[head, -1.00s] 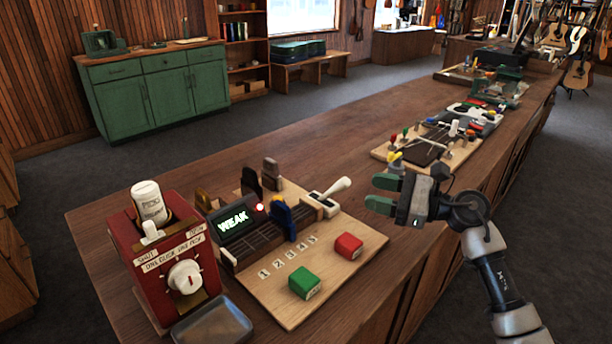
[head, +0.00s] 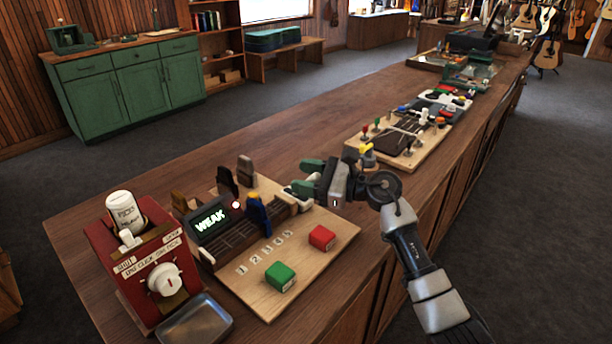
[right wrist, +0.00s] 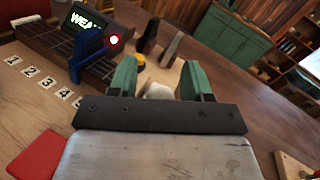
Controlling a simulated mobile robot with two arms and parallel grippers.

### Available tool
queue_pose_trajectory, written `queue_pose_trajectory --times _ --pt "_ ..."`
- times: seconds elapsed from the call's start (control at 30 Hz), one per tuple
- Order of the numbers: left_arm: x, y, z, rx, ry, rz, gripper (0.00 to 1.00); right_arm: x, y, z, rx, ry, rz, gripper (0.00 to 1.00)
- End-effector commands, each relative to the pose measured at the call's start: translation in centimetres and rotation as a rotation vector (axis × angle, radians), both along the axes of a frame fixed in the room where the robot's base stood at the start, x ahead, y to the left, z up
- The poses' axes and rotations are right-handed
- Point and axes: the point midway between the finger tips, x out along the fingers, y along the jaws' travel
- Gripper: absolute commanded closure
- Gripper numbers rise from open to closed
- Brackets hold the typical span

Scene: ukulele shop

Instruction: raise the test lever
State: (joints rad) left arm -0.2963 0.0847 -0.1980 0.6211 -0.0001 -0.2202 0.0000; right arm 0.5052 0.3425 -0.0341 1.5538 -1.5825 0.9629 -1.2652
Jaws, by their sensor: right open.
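The test lever (head: 291,195), white with a short handle, sits at the far right end of the fretted board's neck. My right gripper mostly covers it in the head view. My right gripper (head: 308,177) is open, its green-padded fingers pointing left at the lever. In the right wrist view the lever's white rounded tip (right wrist: 157,91) shows between the two open fingers (right wrist: 158,82); I cannot tell if they touch it. A display (head: 211,221) reads WEAK, with a red light beside it. My left gripper is out of view.
The wooden board (head: 258,302) carries a blue clamp-like piece (head: 258,214), a green block (head: 280,277), a red block (head: 321,237) and numbered marks. A red pick dispenser (head: 135,270) and a metal tray (head: 196,318) stand at the left. Another board (head: 397,157) lies farther back.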

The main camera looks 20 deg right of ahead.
Motion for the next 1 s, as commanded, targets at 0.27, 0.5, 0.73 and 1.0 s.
queue_pose_trajectory --times 0.27,0.5,0.73,1.0 --pt "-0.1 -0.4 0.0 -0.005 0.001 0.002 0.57 0.0 0.0 0.0 0.001 0.001 0.000 0.85" --pt "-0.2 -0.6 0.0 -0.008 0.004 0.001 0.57 0.0 0.0 0.0 0.001 0.001 0.000 1.00" --pt "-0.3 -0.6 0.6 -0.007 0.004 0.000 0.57 0.1 0.0 0.3 -0.012 0.021 0.001 1.00" --pt "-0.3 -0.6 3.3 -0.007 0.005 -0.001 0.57 0.9 0.4 1.1 -0.083 0.136 0.000 1.00"
